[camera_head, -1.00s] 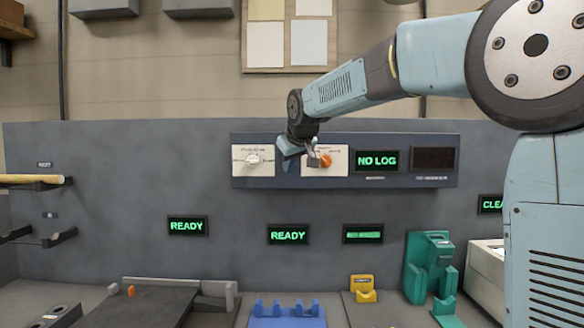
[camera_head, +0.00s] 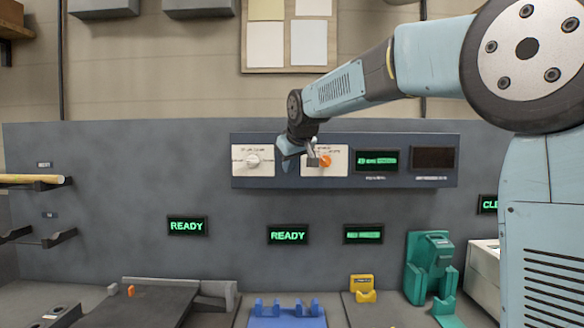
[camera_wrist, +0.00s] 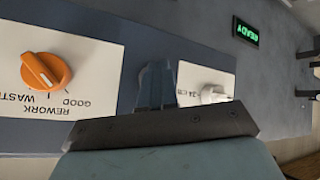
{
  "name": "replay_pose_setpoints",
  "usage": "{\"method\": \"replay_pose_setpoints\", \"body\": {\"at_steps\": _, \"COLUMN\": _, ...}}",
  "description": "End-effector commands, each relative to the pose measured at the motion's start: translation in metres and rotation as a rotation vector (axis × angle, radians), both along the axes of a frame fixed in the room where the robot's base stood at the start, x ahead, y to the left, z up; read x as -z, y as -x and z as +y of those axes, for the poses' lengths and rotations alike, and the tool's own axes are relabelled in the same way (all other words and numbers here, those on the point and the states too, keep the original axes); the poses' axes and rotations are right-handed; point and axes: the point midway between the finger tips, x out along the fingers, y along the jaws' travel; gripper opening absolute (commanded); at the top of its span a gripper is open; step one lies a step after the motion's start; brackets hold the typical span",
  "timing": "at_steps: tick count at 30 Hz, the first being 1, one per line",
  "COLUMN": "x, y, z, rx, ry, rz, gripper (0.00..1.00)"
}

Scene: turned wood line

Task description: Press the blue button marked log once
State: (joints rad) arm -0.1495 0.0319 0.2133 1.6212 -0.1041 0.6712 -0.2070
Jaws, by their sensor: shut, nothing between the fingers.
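My gripper (camera_head: 291,165) is shut and empty, its fingers at the dark blue control panel (camera_head: 400,139), between a white knob (camera_head: 253,160) and an orange knob (camera_head: 325,161). The wrist view shows my fingers (camera_wrist: 157,85) against the panel strip between the two knob plates; contact cannot be told for sure. No blue log button shows in either view; the panel behind my fingers is hidden. The panel's left display (camera_head: 377,161) shows a line of small green text, too fine to read. The orange knob (camera_wrist: 45,70) sits on a plate lettered REWORK, GOOD and WASTE.
A dark display (camera_head: 432,158) is at the panel's right end. Displays reading READY (camera_head: 187,226) are on the grey wall below. A blue rack (camera_head: 287,316), a yellow holder (camera_head: 362,289) and a green stand (camera_head: 430,265) stand on the bench. The wall before the panel is otherwise free.

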Motion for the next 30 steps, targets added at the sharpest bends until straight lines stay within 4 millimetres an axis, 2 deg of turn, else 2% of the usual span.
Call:
{"method": "replay_pose_setpoints", "body": {"at_steps": 12, "x": 0.000, "y": 0.015, "z": 0.000, "rx": 0.000, "ry": 0.000, "rz": 0.000, "gripper": 0.00}}
{"method": "replay_pose_setpoints", "body": {"at_steps": 23, "x": 0.000, "y": 0.016, "z": 0.000, "rx": 0.000, "ry": 0.000, "rz": 0.000, "gripper": 0.00}}
{"method": "replay_pose_setpoints", "body": {"at_steps": 30, "x": -0.001, "y": 0.031, "z": 0.001, "rx": 0.000, "ry": 0.000, "rz": -0.001, "gripper": 0.00}}
